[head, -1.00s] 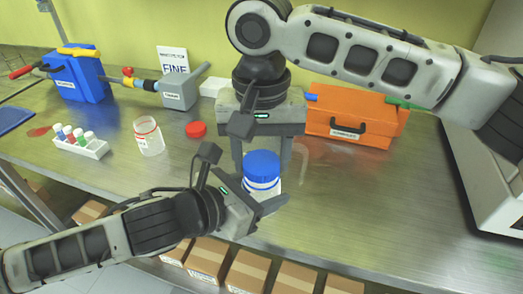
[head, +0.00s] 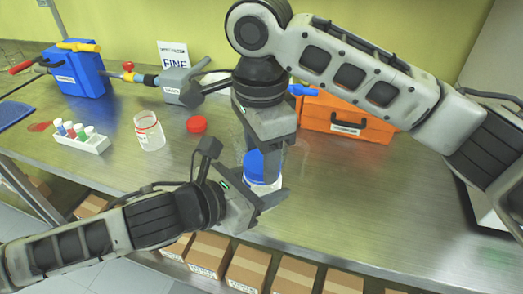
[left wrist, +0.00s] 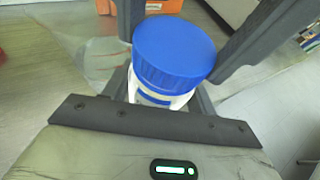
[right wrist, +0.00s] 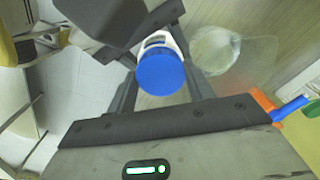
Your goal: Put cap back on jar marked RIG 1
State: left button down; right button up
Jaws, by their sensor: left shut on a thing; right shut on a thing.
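A jar (head: 262,184) with a white and blue label stands in my left gripper (head: 264,194), which is shut on its body above the bench. A blue cap (head: 253,166) sits on top of the jar; it also shows in the left wrist view (left wrist: 174,50) and the right wrist view (right wrist: 160,74). My right gripper (head: 266,160) reaches down from above and is shut on the blue cap, partly hiding it. An open clear jar (head: 149,131) with a red band stands to the left, and a red cap (head: 197,125) lies beside it. I cannot read either jar's marking.
A white rack (head: 82,141) of small vials is at the left. A blue box (head: 76,76), a grey device (head: 180,84) and an orange case (head: 345,124) stand along the back. Bare bench lies right of the jar. Cardboard boxes (head: 247,266) sit below the bench.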

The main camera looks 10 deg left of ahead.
jog(key=m, duration=0.6)
jog(key=shift+w, duration=0.1)
jog(key=o, duration=0.9)
